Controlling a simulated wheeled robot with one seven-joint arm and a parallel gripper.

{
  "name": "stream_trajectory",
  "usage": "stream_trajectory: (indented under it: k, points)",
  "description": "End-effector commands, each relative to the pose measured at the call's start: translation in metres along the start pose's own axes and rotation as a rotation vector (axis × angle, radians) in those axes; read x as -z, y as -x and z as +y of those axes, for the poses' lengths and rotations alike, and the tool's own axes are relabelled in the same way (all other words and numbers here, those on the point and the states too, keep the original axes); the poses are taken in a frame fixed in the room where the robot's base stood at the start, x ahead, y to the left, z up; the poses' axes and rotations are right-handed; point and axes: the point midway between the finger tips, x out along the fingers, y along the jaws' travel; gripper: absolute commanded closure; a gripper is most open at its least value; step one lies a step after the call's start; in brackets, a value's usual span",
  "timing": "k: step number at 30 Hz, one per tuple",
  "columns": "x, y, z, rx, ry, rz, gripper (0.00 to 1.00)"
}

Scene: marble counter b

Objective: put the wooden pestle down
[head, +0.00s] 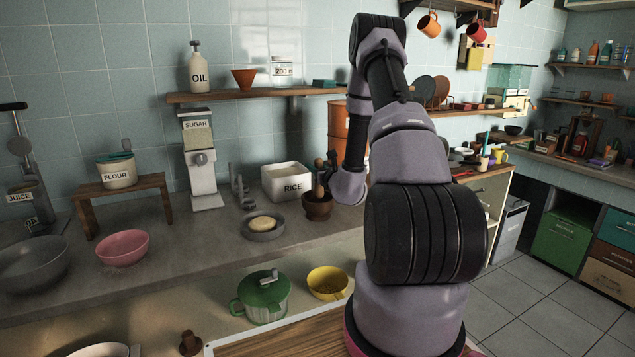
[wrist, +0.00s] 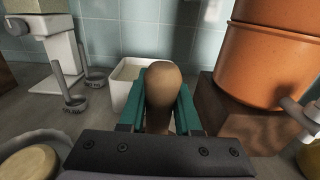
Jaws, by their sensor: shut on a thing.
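The wooden pestle (head: 319,189) stands roughly upright at the dark brown mortar (head: 317,209) on the counter in the head view. Its lower end is hidden by the mortar, so I cannot tell whether it touches the bottom. In the wrist view the rounded brown top of the pestle (wrist: 163,84) rises between the teal fingers. My gripper (head: 322,176) is shut on the pestle just above the mortar; it also shows in the wrist view (wrist: 160,112). The mortar is not visible in the wrist view.
The white rice box (head: 287,184) stands behind and left of the mortar. A grey dish with dough (head: 262,227) lies to its left. An orange canister (wrist: 262,62) stands at the right in the wrist view. A grey metal utensil (head: 238,190) stands left of the rice box.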

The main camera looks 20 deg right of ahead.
Motion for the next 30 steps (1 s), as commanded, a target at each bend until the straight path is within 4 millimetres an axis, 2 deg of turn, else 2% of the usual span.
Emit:
stream_trajectory:
  k: [10,22,23,24,25,30]
  points:
    - [0.043,0.0,0.0,-0.001,-0.001,-0.001,1.0]
    - [0.048,0.0,0.0,0.0,0.0,-0.002,1.0]
    - [0.048,0.0,0.0,0.0,0.0,-0.001,0.64]
    - [0.048,0.0,0.0,0.0,0.0,-0.002,0.49]
    - [0.048,0.0,0.0,0.0,0.0,-0.002,0.38]
    - [0.048,0.0,0.0,0.0,0.0,-0.002,0.38]
